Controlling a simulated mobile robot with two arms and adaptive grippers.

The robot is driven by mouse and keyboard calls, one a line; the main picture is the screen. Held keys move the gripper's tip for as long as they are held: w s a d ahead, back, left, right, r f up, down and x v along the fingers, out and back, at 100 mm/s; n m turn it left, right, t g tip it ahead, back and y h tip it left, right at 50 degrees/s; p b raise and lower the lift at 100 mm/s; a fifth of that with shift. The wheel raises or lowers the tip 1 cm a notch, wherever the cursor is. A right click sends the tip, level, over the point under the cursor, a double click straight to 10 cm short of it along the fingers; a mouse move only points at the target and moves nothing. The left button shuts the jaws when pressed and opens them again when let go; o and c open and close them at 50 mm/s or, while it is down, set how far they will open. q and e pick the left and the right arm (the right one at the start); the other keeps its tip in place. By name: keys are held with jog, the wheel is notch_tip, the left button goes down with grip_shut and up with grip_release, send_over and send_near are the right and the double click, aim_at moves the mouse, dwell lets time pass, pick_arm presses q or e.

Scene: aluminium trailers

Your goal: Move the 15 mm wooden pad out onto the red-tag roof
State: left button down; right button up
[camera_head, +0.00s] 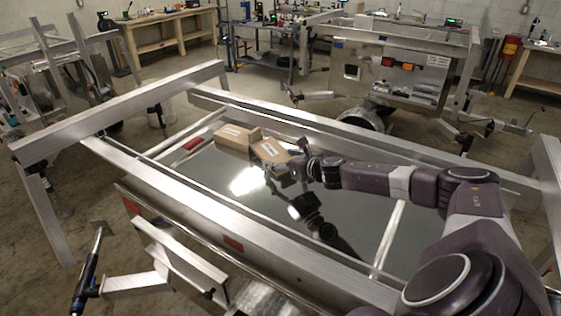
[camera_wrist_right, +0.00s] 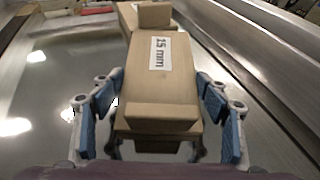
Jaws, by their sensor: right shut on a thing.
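The 15 mm wooden pad (camera_head: 270,150) is a tan block with a white label, which reads "15 mm" in the wrist view (camera_wrist_right: 160,75). My right gripper (camera_head: 281,165) is shut on its near end; the blue-padded fingers (camera_wrist_right: 158,110) flank the pad on both sides. Another wooden block (camera_head: 235,137) lies just beyond it, and in the wrist view (camera_wrist_right: 154,15) too. Both are over the glossy dark panel (camera_head: 210,172) of the near trailer. A red tag (camera_head: 192,143) shows on that trailer left of the blocks. I cannot tell whether the held pad touches the panel.
Aluminium rails (camera_head: 180,200) border the panel in front, with another rail (camera_head: 320,125) behind. A raised crossbar (camera_head: 120,105) stands at the left. The panel is clear in front of the blocks. A second trailer (camera_head: 395,70) stands behind, and workbenches (camera_head: 165,35) line the back.

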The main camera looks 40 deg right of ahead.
jog(key=o, duration=1.6)
jog(key=shift+s+a+f, duration=0.1)
jog(key=shift+f, duration=0.3)
jog(key=shift+c, duration=0.2)
jog(key=o, duration=0.5)
jog(key=shift+w, duration=0.2)
jog(key=shift+r, duration=0.1)
jog(key=b+v, duration=0.4)
jog(key=v, duration=0.1)
jog(key=b+v, duration=0.1)
jog(key=v, duration=0.2)
jog(key=shift+d+b, duration=0.35)
jog(key=shift+b, duration=0.05)
jog(key=shift+s+a+r+b, duration=0.15)
jog(key=shift+s+a+b, duration=0.1)
jog(key=shift+s+b, duration=0.4)
jog(key=shift+s+a+r+b, duration=0.15)
jog(key=shift+s+r+b, duration=0.3)
jog(key=shift+s, duration=0.25)
jog(key=shift+s+r, duration=0.3)
jog(key=shift+s, duration=0.25)
